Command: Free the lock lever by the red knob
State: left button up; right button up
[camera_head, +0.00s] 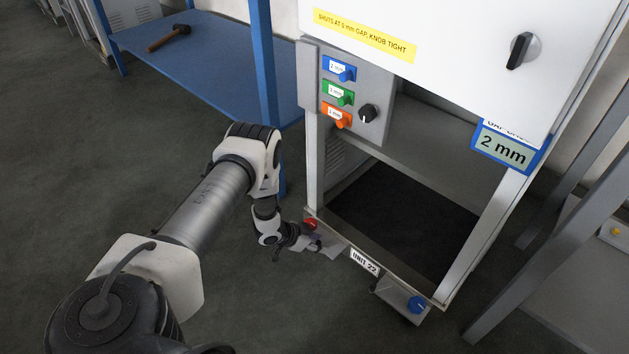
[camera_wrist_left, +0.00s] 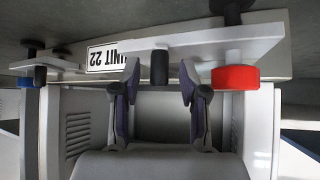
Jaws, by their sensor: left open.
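The red knob (camera_head: 310,224) sits at the front left corner of the cabinet's lower frame. In the left wrist view the red knob (camera_wrist_left: 235,77) is right of my fingers, on a pale bar (camera_wrist_left: 196,44) that looks like the lock lever. A black peg (camera_wrist_left: 160,68) sticks out from this bar. My left gripper (camera_head: 319,242) is at that corner, beside the red knob. In the left wrist view my left gripper (camera_wrist_left: 157,92) is open, its fingers on either side of the peg, with gaps visible. My right gripper is not in view.
A blue knob (camera_head: 416,304) sits on a bracket at the frame's right end. A "UNIT 22" label (camera_head: 365,262) lies between. A display (camera_head: 503,150) reads 2 mm. A yellow sign (camera_head: 365,34) says "knob tight". A blue bench (camera_head: 200,65) holds a hammer (camera_head: 169,38).

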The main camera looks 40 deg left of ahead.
pick_arm(q)
jog(key=v, duration=1.2)
